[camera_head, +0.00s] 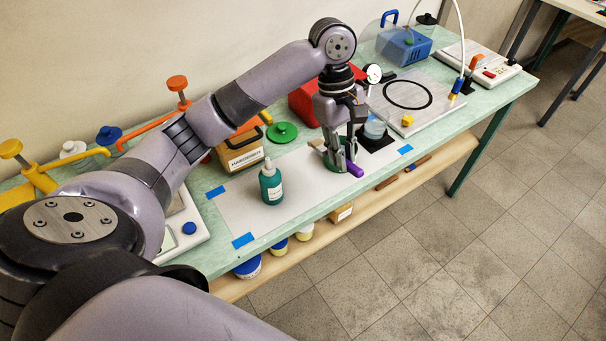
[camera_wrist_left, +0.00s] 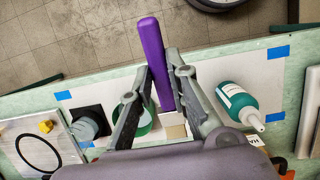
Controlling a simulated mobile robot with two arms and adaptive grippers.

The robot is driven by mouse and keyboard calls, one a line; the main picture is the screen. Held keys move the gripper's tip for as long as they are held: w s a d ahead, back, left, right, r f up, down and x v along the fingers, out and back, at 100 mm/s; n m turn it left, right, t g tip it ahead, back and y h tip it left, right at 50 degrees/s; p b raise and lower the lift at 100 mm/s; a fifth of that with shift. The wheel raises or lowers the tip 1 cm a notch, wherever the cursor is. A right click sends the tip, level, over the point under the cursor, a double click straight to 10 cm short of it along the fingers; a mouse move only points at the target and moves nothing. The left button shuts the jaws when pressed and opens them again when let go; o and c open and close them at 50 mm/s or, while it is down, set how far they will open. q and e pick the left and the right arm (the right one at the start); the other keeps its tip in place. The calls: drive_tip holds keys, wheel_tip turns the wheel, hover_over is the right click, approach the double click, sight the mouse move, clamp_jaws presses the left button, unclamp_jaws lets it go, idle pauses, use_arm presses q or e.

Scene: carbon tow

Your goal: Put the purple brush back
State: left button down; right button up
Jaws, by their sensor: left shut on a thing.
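The purple brush (camera_wrist_left: 152,55) is between the fingers of my left gripper (camera_wrist_left: 158,90). In the wrist view its purple handle points up the picture, and a pale part (camera_wrist_left: 173,125) shows at its lower end. In the head view only a short purple end of the brush (camera_head: 355,170) sticks out beside my left gripper (camera_head: 342,163), low over the front of the bench. The gripper is shut on the brush. Whether the brush touches the sheet below cannot be told. My right gripper is not in view.
A green bottle (camera_head: 271,184) stands on the pale sheet (camera_head: 240,208). A clear container (camera_head: 375,128) sits on a black square right of my gripper. A green round thing (camera_wrist_left: 146,123) is partly hidden behind the fingers. A wooden shelf (camera_head: 440,157) runs below the bench.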

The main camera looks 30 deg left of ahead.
use_arm(q)
drive_tip(key=w+a+r+t+y, duration=0.1)
drive_tip(key=w+a+r+y, duration=0.2)
drive_tip(key=a, duration=0.6)
hover_over(309, 183)
wheel_tip(309, 183, down, 14)
drive_tip(key=shift+s+f, duration=0.1)
wheel_tip(309, 183, down, 5)
drive_tip(key=shift+r+p, duration=0.1)
drive_tip(key=shift+p, duration=0.25)
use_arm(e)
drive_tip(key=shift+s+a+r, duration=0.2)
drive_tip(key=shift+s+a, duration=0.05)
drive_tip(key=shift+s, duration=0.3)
use_arm(q)
drive_tip(key=c, duration=1.5)
unclamp_jaws()
drive_tip(key=shift+c, duration=0.2)
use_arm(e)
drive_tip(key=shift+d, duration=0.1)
